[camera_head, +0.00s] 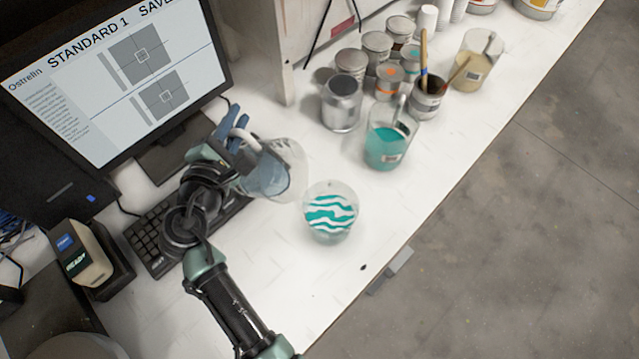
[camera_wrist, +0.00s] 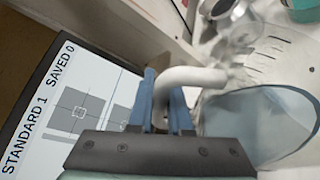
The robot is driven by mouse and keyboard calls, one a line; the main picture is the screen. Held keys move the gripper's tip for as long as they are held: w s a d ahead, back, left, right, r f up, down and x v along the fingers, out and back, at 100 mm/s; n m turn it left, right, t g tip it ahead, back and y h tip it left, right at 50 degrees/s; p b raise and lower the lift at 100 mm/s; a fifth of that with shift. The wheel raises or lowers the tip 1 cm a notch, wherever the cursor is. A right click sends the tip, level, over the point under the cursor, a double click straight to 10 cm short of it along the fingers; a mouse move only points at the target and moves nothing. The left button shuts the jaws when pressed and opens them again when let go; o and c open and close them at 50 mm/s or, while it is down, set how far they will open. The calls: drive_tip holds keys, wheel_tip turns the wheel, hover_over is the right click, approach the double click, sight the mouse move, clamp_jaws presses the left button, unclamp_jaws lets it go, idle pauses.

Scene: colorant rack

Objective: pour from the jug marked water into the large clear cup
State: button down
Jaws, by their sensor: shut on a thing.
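A clear jug (camera_head: 272,172) with a pale handle and grey-blue liquid is held tilted above the bench, its mouth toward the right. I cannot read a marking on it. My gripper (camera_head: 236,132) has its blue fingers shut on the handle; the wrist view shows the fingers (camera_wrist: 165,100) around the white handle (camera_wrist: 190,78) and the jug's liquid (camera_wrist: 262,125). The large clear cup (camera_head: 330,212) stands upright on the bench, right of and below the jug in the head view, with teal and white wavy bands in it. No stream shows between them.
A jug of teal liquid (camera_head: 385,147) and a jug of beige liquid (camera_head: 472,65) stand behind the cup. Several metal cans (camera_head: 342,103) and a brush pot (camera_head: 426,100) stand nearby. A monitor (camera_head: 120,75) and keyboard (camera_head: 160,235) are left. The bench right of the cup is clear up to its edge.

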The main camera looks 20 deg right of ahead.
drive_tip(key=shift+w+a+f+n+g+h, duration=0.1)
drive_tip(key=shift+w+a+f+n+g, duration=0.2)
drive_tip(key=shift+f, duration=0.35)
drive_tip(key=shift+w+a+f+n+g+h, duration=0.1)
drive_tip(key=shift+w+a+f+n, duration=0.1)
drive_tip(key=shift+w+f+n, duration=0.35)
drive_tip(key=shift+w+a+f+n+g+h, duration=0.15)
drive_tip(key=shift+a+f+n+g, duration=0.1)
drive_tip(key=shift+f, duration=0.55)
drive_tip(key=w+a+f+n+g+h+b, duration=0.2)
drive_tip(key=w+a+f+n+g+b, duration=0.15)
drive_tip(key=w+f+n+b, duration=0.35)
drive_tip(key=s+r+p, duration=0.1)
drive_tip(key=p, duration=0.1)
drive_tip(key=s+r+m+p, duration=0.1)
drive_tip(key=r+p, duration=0.1)
drive_tip(key=shift+a+r, duration=0.1)
drive_tip(key=shift+a, duration=0.05)
